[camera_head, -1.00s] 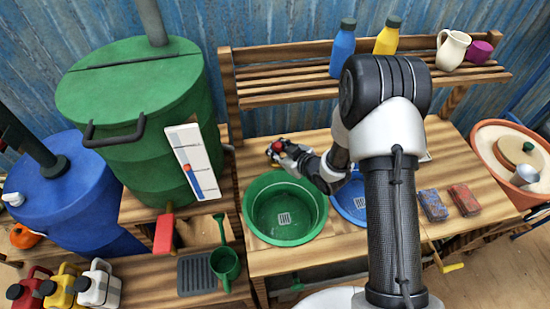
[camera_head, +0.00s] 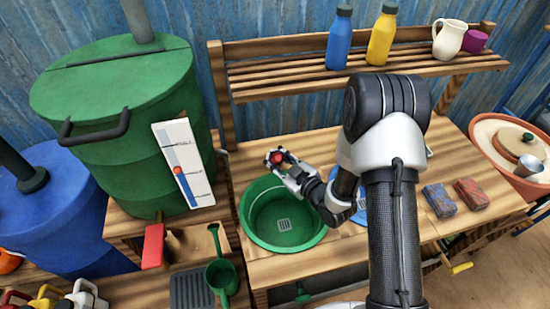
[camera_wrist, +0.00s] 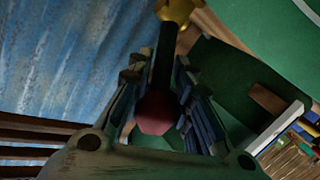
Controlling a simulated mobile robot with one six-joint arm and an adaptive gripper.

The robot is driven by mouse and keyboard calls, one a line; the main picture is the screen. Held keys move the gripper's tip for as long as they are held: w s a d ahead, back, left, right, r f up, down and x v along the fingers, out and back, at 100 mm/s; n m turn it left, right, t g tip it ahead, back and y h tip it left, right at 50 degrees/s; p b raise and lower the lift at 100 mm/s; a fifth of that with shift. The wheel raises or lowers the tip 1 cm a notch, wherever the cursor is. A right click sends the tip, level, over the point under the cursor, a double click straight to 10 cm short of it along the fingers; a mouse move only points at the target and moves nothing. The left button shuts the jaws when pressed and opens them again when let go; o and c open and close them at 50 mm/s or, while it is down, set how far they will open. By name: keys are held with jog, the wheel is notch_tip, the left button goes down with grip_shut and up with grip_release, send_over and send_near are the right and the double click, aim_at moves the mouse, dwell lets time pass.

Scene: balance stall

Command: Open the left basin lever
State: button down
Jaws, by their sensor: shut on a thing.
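The left basin is the green basin (camera_head: 258,232), set in the wooden counter; its drain shows and no water is visible in it. A red lever knob (camera_head: 277,157) is just behind it. My gripper (camera_head: 275,162) is shut on this knob. In the wrist view, the red knob (camera_wrist: 155,112) sits between my gripper's fingers (camera_wrist: 158,100), with a dark stem (camera_wrist: 162,65) running up to a brass piece (camera_wrist: 178,10). My arm covers most of the blue basin (camera_head: 361,212) to the right.
A green barrel (camera_head: 130,165) with a gauge board (camera_head: 180,150) stands left, with a red paddle (camera_head: 153,246) below. A green watering can (camera_head: 222,278) is front left. Bottles (camera_head: 341,40) and a jug (camera_head: 449,40) stand on the shelf. Two bricks (camera_head: 438,202) (camera_head: 471,194) lie on the right.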

jog(key=c, duration=1.2)
grip_release()
jog(key=v, duration=1.2)
